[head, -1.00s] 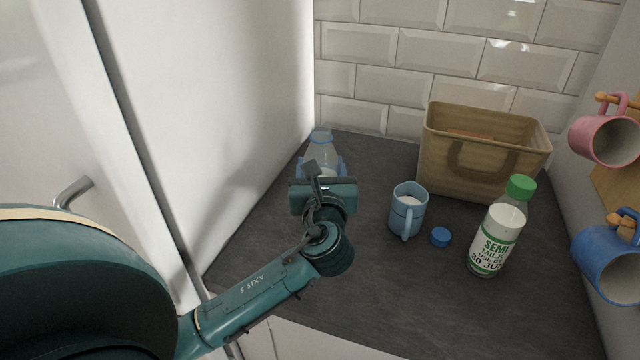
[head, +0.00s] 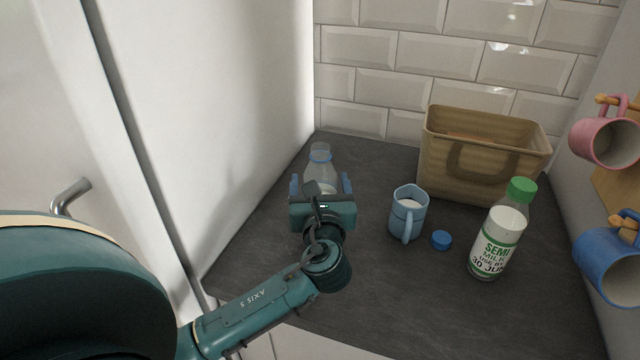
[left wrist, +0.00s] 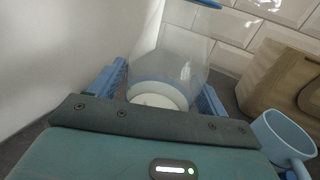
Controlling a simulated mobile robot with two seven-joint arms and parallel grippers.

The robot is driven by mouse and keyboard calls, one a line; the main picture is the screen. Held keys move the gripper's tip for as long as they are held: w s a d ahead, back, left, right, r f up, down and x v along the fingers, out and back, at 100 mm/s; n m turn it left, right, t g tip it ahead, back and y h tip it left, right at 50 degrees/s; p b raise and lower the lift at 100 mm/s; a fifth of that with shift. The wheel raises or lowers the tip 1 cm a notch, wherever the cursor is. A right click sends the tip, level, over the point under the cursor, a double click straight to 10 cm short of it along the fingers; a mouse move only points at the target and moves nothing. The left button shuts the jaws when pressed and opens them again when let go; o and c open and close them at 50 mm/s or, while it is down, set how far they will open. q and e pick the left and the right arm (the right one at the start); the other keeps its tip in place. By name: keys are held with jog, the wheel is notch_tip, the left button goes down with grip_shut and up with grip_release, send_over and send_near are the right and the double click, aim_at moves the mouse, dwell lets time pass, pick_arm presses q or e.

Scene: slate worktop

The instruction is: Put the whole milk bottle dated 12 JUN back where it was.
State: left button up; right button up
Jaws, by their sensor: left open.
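A clear bottle (head: 319,162) with a blue ring at its open neck stands upright at the back left of the worktop, near the white wall. It also shows in the left wrist view (left wrist: 172,65), with white milk low inside. Its label is hidden, so no date can be read. My left gripper (head: 320,186) is open, its blue fingers on either side of the bottle with room between. A second bottle (head: 497,243) with a green cap reads SEMI MILK, 30 JUN, and stands at the right. My right gripper is not in view.
A light blue mug (head: 407,215) with milk in it stands right of my gripper. A blue cap (head: 441,240) lies beside it. A woven basket (head: 485,165) is at the back. Pink (head: 604,142) and blue (head: 606,262) mugs hang at the right. The front worktop is clear.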

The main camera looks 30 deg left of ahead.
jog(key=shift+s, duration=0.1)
pick_arm(q)
jog(key=shift+r, duration=0.15)
jog(key=v, duration=1.2)
jog(key=shift+b, duration=0.35)
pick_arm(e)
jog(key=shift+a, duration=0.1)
